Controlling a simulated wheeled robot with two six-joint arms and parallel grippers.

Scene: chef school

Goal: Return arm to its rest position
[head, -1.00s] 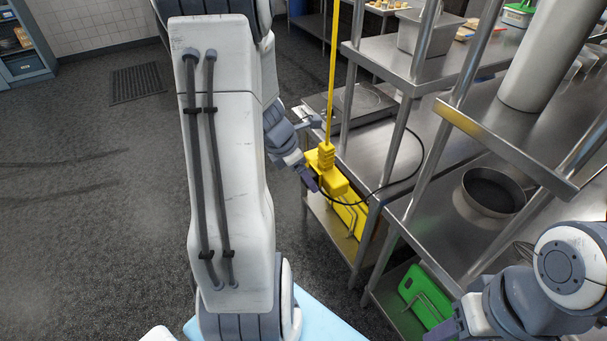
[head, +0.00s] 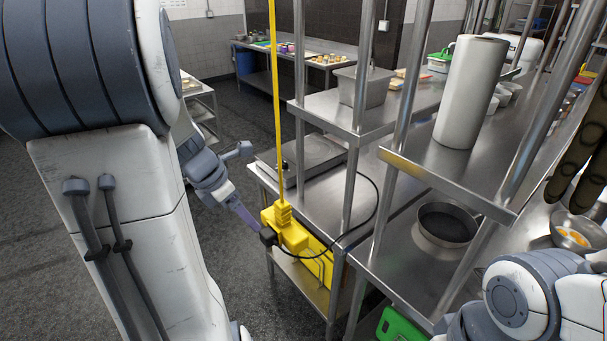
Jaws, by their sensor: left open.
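My left arm fills the left side of the head view. My left gripper (head: 241,180) is open, with its two fingers spread apart and nothing between them. Its lower purple finger ends close to a black plug (head: 268,236) at the yellow outlet box (head: 288,233); whether they touch I cannot tell. The box hangs on a yellow cord (head: 277,110). My right arm shows at the lower right, but its gripper is out of the picture.
A black cable (head: 373,203) loops from the plug toward a flat cooktop (head: 300,160) on the steel table. Shelf posts (head: 352,180) stand right of the box. A dark round pan (head: 447,224) sits on the counter. Grey floor (head: 215,250) is open beside the table.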

